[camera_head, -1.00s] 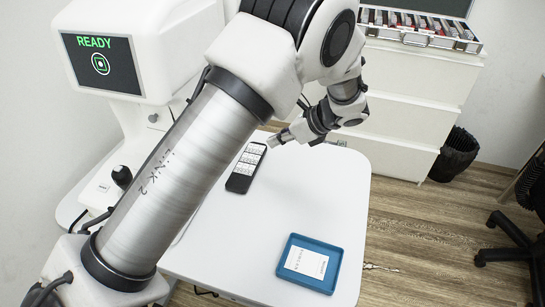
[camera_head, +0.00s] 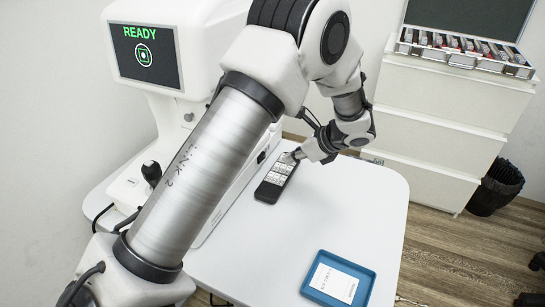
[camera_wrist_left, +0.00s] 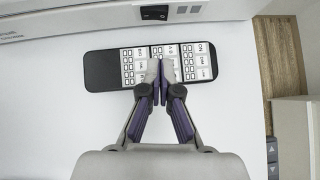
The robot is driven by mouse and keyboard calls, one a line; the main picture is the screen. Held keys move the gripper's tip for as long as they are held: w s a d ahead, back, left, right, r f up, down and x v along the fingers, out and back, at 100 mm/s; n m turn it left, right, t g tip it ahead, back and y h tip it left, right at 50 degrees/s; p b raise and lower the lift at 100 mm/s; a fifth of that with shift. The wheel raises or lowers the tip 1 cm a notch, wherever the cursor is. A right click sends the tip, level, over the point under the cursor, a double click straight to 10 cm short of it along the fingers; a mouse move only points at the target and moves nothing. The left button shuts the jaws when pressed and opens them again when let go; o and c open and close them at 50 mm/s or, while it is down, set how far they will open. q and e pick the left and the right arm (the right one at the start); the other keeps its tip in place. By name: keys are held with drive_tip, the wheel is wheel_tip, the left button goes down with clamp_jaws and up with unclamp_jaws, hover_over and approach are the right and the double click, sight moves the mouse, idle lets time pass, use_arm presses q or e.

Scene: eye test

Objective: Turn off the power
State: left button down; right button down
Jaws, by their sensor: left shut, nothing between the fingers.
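The white machine's screen (camera_head: 145,54) reads READY in green in the head view.
A blue tray (camera_head: 311,292) with a white card (camera_head: 334,283) lies at the table's front. The white tabletop (camera_head: 350,207) between is clear. A white drawer cabinet (camera_head: 440,105) with an open case (camera_head: 462,56) and a black bin (camera_head: 497,184) stand at right.

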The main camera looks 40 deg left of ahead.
use_arm(q)
drive_tip(key=a, duration=0.1)
drive_tip(key=a+f, duration=0.1)
drive_tip(key=a, duration=0.1)
drive_tip(key=s+a+f, duration=0.1)
drive_tip(key=a, duration=0.1)
drive_tip(key=shift+a, duration=0.4)
drive_tip(key=shift+a+r+n+p, duration=0.2)
drive_tip(key=shift+r+n+p, duration=0.1)
drive_tip(key=shift+p, duration=0.55)
drive_tip(key=shift+f+b, duration=0.25)
drive_tip(key=shift+b, duration=0.05)
